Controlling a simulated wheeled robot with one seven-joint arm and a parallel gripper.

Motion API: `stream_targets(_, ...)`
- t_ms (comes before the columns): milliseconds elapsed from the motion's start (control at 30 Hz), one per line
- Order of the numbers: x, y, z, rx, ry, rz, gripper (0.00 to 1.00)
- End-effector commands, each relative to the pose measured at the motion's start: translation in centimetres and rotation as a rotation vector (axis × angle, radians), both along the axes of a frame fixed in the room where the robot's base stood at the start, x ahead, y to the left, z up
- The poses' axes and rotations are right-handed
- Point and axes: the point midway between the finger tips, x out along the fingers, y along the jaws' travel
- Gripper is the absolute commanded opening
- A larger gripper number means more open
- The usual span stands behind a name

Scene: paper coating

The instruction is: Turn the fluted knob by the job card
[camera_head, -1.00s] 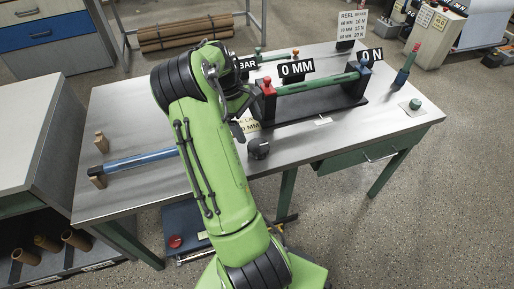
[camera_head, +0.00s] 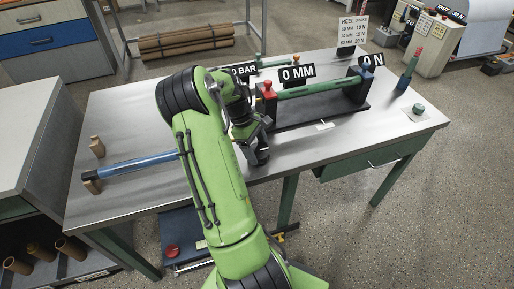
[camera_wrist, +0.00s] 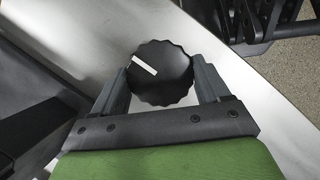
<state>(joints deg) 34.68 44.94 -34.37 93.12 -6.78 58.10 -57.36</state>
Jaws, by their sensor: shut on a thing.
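The fluted knob (camera_wrist: 163,84) is black with a scalloped rim and a white index line on its top. In the wrist view it sits between the two fingers of my gripper (camera_wrist: 163,80), which is shut on its sides. In the head view the knob (camera_head: 258,158) stands near the table's front edge, partly covered by my gripper (camera_head: 256,140). The white line in the wrist view slants down to the right.
A black stand with a green roller (camera_head: 315,86) stands behind the knob, with a "0 MM" sign (camera_head: 297,73) and a "0 N" sign (camera_head: 371,60). The right front of the table is mostly clear.

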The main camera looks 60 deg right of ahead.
Motion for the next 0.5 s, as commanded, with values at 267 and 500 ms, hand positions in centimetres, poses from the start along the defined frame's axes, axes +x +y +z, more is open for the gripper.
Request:
stream_targets(267,0.01,-0.02,0.08,0.001,0.0,-0.017,0.45)
stream_targets(500,-0.02,-0.11,0.25,0.001,-0.001,-0.12,0.45)
